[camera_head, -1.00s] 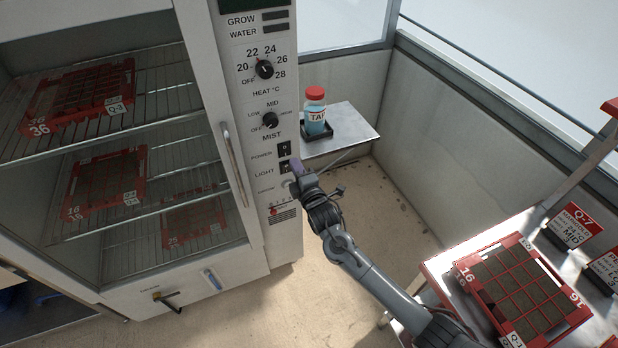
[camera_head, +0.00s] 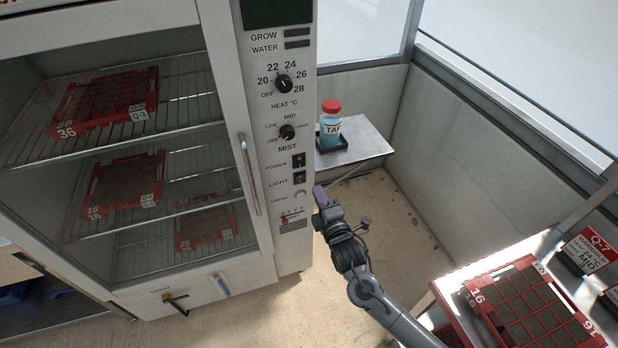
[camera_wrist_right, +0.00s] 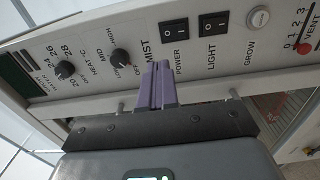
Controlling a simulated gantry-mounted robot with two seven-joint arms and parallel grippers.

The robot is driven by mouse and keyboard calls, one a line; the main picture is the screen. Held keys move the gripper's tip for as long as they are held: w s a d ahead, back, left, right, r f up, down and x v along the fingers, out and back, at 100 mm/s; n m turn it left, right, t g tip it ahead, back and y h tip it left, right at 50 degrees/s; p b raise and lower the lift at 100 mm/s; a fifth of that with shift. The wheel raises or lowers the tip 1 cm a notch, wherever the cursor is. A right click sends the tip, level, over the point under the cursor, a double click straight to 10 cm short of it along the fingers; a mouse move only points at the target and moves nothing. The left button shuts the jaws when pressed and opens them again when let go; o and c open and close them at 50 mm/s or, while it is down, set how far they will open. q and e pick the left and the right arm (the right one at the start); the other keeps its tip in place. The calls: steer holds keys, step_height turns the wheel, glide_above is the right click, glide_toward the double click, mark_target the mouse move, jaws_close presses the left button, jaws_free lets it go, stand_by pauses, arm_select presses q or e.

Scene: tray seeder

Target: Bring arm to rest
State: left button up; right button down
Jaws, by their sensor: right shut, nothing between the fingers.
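My right gripper (camera_head: 319,194) is shut and empty, its purple fingers together. In the head view it is in front of the lower right edge of the cabinet's control panel (camera_head: 287,232), close to the light switch and the grow button (camera_head: 300,195). In the right wrist view the closed fingers (camera_wrist_right: 158,84) point at the panel below the power switch (camera_wrist_right: 174,31) and the light switch (camera_wrist_right: 213,25), with the mist knob (camera_wrist_right: 120,57) to their left. Whether the fingertips touch the panel cannot be told. My left gripper is not in view.
The glass-fronted cabinet (camera_head: 248,165) holds red trays on wire racks. A red-capped bottle (camera_head: 330,128) stands on a small metal shelf (camera_head: 365,138). At lower right a bench carries a red seed tray (camera_head: 462,291) and a Q-7 card (camera_head: 592,249). Floor between is clear.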

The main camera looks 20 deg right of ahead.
steer(key=s+a+f+m+g+y, duration=0.1)
steer(key=s+f+m+g, duration=0.15)
steer(key=s+f, duration=0.55)
steer(key=s+a+f+m+g, duration=0.1)
steer(key=s+a+f+g, duration=0.15)
steer(key=s+f, duration=0.55)
steer(key=s+r+m+g+y, duration=0.1)
steer(key=s+r+m+g, duration=0.2)
steer(key=s+m+g, duration=0.5)
steer(key=s+r+m+g, duration=0.2)
steer(key=s+r+m, duration=0.15)
steer(key=s, duration=0.85)
step_height(320, 180, up, 33)
steer(key=p, duration=3.4)
step_height(320, 180, down, 75)
steer(key=b, duration=7.4)
steer(key=shift+w+a+r+b, duration=0.2)
steer(key=shift+w+a+b, duration=0.05)
steer(key=shift+b, duration=0.1)
